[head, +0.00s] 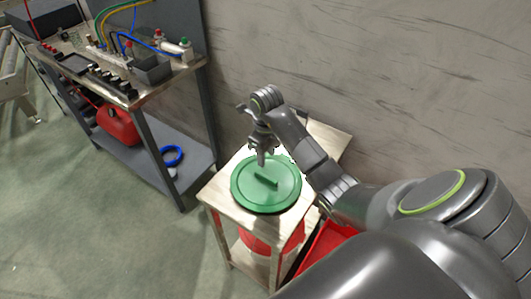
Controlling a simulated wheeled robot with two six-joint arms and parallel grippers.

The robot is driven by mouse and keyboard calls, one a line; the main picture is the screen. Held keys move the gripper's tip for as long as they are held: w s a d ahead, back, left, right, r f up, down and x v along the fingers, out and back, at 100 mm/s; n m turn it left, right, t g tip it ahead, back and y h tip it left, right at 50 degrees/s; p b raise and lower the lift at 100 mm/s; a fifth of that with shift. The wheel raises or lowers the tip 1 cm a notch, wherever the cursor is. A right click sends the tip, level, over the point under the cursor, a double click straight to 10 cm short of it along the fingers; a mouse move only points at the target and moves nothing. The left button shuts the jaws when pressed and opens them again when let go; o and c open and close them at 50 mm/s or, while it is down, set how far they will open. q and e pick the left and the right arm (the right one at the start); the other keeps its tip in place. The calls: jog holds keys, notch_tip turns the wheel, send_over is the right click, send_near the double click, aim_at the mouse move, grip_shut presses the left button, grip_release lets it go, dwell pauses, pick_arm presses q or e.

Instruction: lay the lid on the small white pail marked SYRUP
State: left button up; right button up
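A round green lid (252,198) with a bar handle on top shows in the head view, at the top of a small wooden stand (216,194). It looks level. What lies directly under it is hidden. My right gripper (262,160) points down over the far part of the lid, close to the handle. Its fingers are small and seen nearly edge-on, so I cannot tell whether they are open or touching the lid. A small whitish patch shows behind the lid, but I cannot make out a pail or the SYRUP marking. My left gripper is out of view.
Red items sit under the stand's top (262,238) and beside it. A workbench (150,93) with tools and hoses stands at the left, a red fuel can (118,124) and blue ring (172,156) on its shelf. A grey wall is behind.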

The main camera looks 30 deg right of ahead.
aim_at(266, 176)
notch_tip(266, 176, down, 10)
jog(key=b, duration=0.7)
jog(key=shift+r, duration=0.1)
grip_shut()
jog(key=shift+r+p, duration=2.15)
jog(key=shift+r, duration=0.95)
jog(key=shift+w+a, duration=0.1)
jog(key=shift+a, duration=0.05)
